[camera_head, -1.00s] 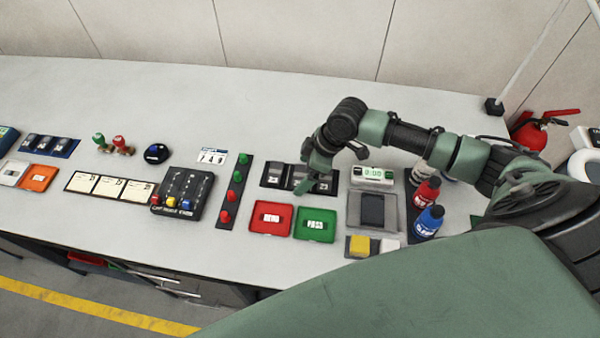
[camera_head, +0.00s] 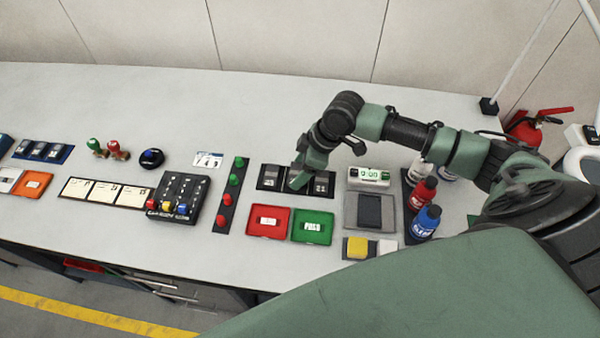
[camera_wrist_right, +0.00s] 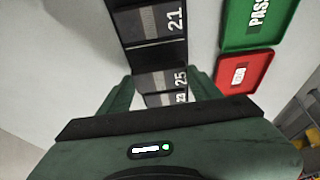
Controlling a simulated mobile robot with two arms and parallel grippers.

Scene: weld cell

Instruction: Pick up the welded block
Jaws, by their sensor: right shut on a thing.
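Dark blocks with a grey stripe and white numbers lie in a black rack (camera_head: 283,190) at the back centre right of the bench. The block marked 21 (camera_head: 321,183) is at the rack's right end; it also shows in the wrist view (camera_wrist_right: 152,21). The block marked 23 (camera_head: 268,178) is at the left end. My right gripper (camera_head: 298,182) points down at the middle of the rack. In the wrist view its fingers (camera_wrist_right: 158,90) are shut on the block marked 25 (camera_wrist_right: 158,79). In the head view the gripper mostly hides that block. My left gripper is out of view.
A red tray (camera_head: 254,230) and a green tray (camera_head: 325,237) lie in front of the rack. A grey device (camera_head: 350,222) with a dark pad stands to the right, a green-display box (camera_head: 370,174) behind it. Bottles (camera_head: 426,222) stand further right. Left of the rack is a button strip (camera_head: 223,214).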

